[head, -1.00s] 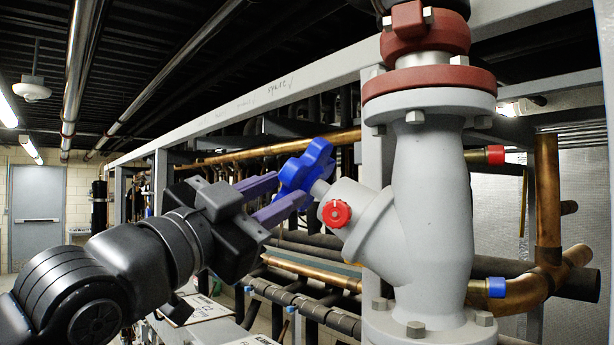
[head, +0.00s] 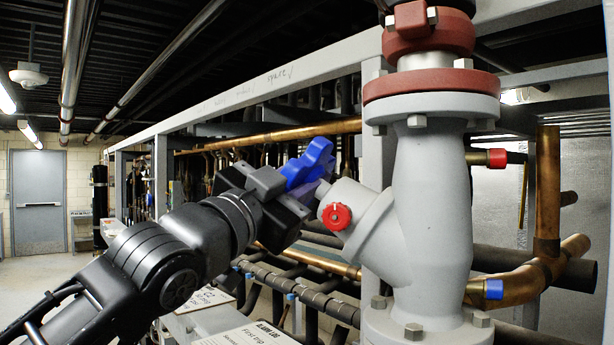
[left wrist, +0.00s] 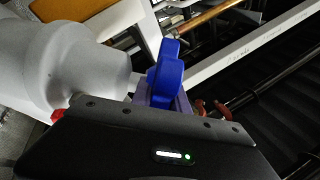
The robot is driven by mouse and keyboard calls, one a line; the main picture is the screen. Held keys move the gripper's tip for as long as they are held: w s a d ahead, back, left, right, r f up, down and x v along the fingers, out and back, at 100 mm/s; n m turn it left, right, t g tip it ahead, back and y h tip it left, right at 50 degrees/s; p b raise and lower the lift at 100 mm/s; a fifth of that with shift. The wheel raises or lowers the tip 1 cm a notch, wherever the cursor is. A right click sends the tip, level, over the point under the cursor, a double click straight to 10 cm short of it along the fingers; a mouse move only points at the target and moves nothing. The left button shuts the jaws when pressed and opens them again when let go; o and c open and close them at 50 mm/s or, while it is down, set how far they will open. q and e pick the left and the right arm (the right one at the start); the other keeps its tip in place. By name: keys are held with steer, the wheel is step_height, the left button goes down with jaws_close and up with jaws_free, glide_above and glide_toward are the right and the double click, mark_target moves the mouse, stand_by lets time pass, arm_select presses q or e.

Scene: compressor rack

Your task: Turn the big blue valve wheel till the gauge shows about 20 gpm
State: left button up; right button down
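The big blue valve wheel (head: 310,163) sits on a short stem at the end of the grey valve body's (head: 432,200) slanted branch. My left gripper (head: 308,188) is at the wheel, its purple fingers around it. In the left wrist view the blue wheel (left wrist: 166,75) stands between the purple fingers (left wrist: 166,98), with no clear gap on either side, so the gripper looks shut on it. The finger contact is partly hidden by the hand. No gauge is readable in either view. My right gripper is out of view.
A small red knob (head: 336,216) sits on the slanted branch, close to my left gripper. A grey frame beam (head: 240,108) runs behind the wheel. Copper pipes (head: 546,190) stand to the right. Paper sheets (head: 255,335) lie below the arm.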

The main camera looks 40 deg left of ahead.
arm_select(q)
jaws_close()
steer(key=shift+d+f+m+t+h+b, duration=0.1)
steer(key=shift+f+m+t+h+b, duration=0.15)
steer(key=shift+h+b, duration=0.4)
steer(key=shift+r+m+t+h+b, duration=0.1)
steer(key=shift+m+t+h+b, duration=0.15)
steer(key=shift+m+h+b, duration=0.1)
steer(key=shift+r+m+t+h, duration=0.15)
steer(key=shift+m+t+h, duration=0.35)
steer(key=shift+h, duration=0.4)
steer(key=shift+o, duration=1.7)
jaws_free()
